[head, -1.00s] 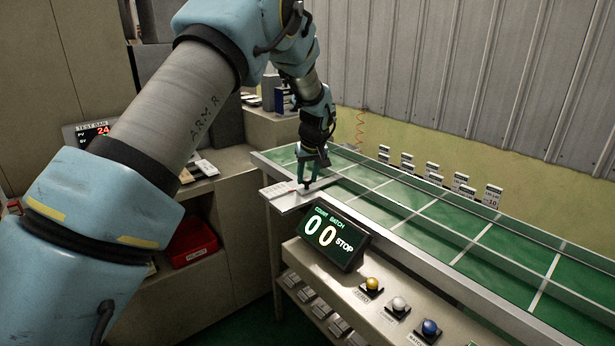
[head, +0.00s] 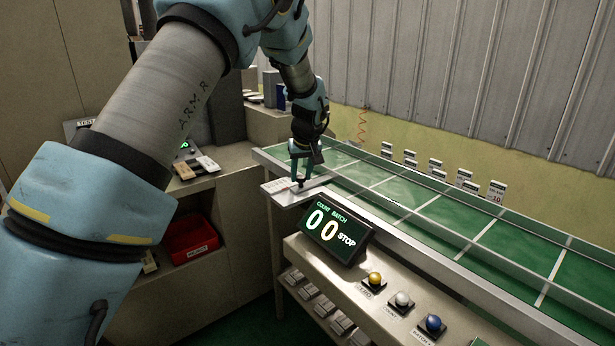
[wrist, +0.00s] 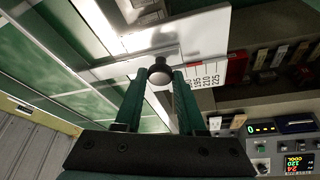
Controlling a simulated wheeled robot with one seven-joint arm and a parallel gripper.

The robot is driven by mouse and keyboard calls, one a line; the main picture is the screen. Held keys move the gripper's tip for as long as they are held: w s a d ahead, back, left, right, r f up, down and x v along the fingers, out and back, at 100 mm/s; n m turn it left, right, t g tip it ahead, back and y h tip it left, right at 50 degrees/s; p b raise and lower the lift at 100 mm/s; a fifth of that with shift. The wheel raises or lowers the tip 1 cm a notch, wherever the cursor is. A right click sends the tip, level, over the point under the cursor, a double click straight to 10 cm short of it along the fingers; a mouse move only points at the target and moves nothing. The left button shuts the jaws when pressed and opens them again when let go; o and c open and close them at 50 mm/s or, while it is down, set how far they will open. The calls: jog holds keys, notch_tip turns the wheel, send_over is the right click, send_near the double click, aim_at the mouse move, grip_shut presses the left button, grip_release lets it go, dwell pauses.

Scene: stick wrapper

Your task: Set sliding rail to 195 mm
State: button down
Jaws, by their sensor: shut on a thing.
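My gripper (head: 299,186) is over the white scale plate (head: 276,193) at the near left end of the green conveyor. In the wrist view its two green fingers (wrist: 161,78) are shut on a dark round knob (wrist: 160,66) of the sliding rail. The plate (wrist: 212,45) carries printed marks, with 195, 210 and 225 readable (wrist: 208,80). The right finger sits close to the low end of these numbers and hides part of the scale. A small red mark shows beside that finger. The exact rail reading cannot be told.
The counter display (head: 335,232) reads 00 and STOP, just in front of the plate. Yellow, white and blue buttons (head: 403,300) stand on the console. A red bin (head: 190,240) is on a shelf at left. Small labelled cards line the conveyor's far side.

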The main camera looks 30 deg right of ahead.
jog(key=c, duration=0.5)
grip_release()
jog(key=shift+r, duration=0.1)
jog(key=b+v, duration=0.3)
jog(key=v, duration=0.7)
jog(key=shift+s+a+r, duration=0.1)
jog(key=shift+s+r, duration=0.1)
jog(key=shift+r, duration=0.1)
